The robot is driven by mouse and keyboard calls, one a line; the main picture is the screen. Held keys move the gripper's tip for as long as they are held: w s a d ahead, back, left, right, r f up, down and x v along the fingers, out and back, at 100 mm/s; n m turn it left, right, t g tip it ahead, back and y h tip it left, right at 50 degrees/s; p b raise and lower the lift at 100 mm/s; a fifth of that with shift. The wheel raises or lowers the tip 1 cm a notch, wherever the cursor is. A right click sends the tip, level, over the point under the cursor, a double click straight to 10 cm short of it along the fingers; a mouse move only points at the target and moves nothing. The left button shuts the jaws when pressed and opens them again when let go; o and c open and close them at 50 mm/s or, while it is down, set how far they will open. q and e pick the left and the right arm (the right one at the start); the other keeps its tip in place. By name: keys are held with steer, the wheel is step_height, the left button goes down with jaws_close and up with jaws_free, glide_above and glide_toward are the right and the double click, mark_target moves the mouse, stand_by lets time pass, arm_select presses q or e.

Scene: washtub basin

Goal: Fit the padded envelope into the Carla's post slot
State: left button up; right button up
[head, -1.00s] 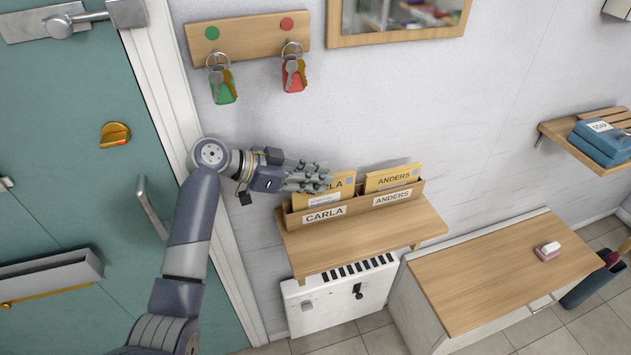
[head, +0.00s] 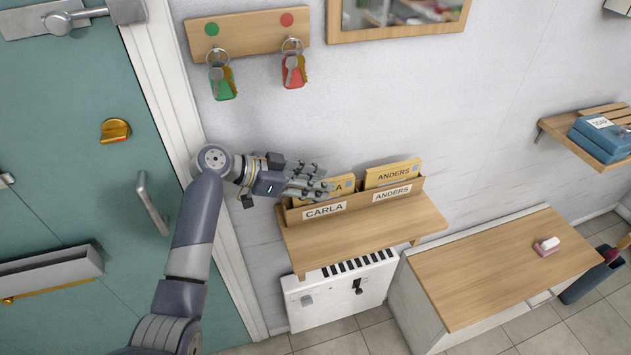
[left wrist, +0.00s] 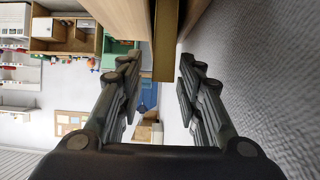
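The padded envelope (head: 345,187) is yellow-brown with dark lettering. It stands in the Carla post slot (head: 324,210), the left part of a wooden letter holder, with only its upper part above the front board. My left gripper (head: 322,188) is over the envelope's left part and hides some of it. In the left wrist view, my left gripper (left wrist: 157,90) has its fingers spread wide, with the envelope's edge (left wrist: 166,40) between and beyond them, clear of both. My right gripper is not in view.
Another yellow envelope (head: 392,174) stands in the Anders slot (head: 392,192) to the right. The holder sits on a wooden shelf (head: 370,235) above a white heater (head: 340,292). Keys hang from a rack (head: 248,36) above. A green door (head: 70,180) is at left.

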arm_select(q)
steer(key=shift+r, duration=0.3)
steer(key=b+v, duration=0.2)
steer(key=v, duration=0.5)
steer(key=shift+a, duration=0.25)
steer(key=shift+f, duration=0.1)
